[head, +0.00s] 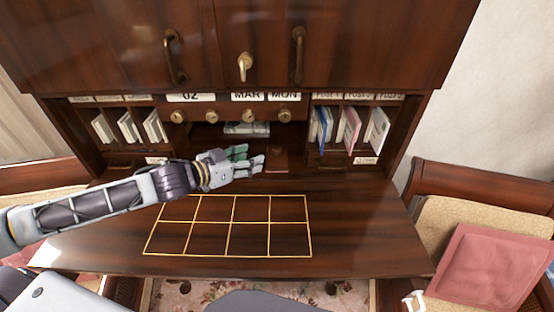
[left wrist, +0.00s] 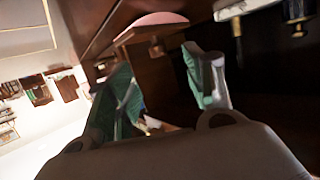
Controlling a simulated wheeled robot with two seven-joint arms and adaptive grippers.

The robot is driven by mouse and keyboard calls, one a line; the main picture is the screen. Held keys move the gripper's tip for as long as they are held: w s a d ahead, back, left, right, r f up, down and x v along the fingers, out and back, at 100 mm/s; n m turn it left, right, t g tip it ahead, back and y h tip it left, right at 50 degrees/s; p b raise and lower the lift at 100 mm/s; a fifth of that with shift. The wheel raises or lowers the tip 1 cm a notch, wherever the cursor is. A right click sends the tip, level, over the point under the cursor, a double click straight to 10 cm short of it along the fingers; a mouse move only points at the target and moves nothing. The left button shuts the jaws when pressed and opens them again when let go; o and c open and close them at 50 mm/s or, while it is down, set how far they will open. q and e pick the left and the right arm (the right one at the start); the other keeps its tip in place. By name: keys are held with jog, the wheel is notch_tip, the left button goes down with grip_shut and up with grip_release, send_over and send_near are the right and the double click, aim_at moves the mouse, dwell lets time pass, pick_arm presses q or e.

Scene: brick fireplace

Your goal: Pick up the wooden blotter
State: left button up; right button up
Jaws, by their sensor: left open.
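The wooden blotter appears to be the reddish-brown wooden piece (head: 278,158) at the back of the desk, just right of my left fingertips. In the left wrist view, a wooden piece with a pink curved face (left wrist: 160,19) and a small knob, likely the same blotter, is beyond the fingers. My left gripper (head: 256,163) reaches in from the left above the back of the desktop. It is open, with nothing between its green-padded fingers (left wrist: 165,75) in the left wrist view. Whether a finger touches the blotter cannot be told.
The desktop (head: 360,225) carries a gold grid (head: 232,223) and is otherwise clear. Pigeonholes with envelopes (head: 130,127) and coloured folders (head: 350,130) line the back. Cabinet doors (head: 240,40) overhang it. A chair with a pink cushion (head: 490,265) stands at right.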

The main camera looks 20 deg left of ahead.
aim_at(277, 155)
pick_arm(q)
jog(key=shift+w+d+f, duration=0.1)
jog(key=shift+w+d, duration=0.1)
jog(key=shift+w, duration=0.2)
pick_arm(e)
jog(key=shift+f, duration=0.3)
pick_arm(q)
jog(key=shift+w, duration=0.15)
pick_arm(e)
jog(key=shift+a, duration=0.25)
pick_arm(q)
jog(key=shift+w+d+f, duration=0.1)
jog(key=shift+w, duration=0.2)
pick_arm(e)
jog(key=shift+a+r, duration=0.1)
jog(key=shift+a, duration=0.15)
pick_arm(q)
jog(key=shift+w+d+f, duration=0.2)
jog(key=shift+w+d, duration=0.15)
jog(key=shift+w, duration=0.15)
pick_arm(e)
jog(key=shift+d, duration=0.35)
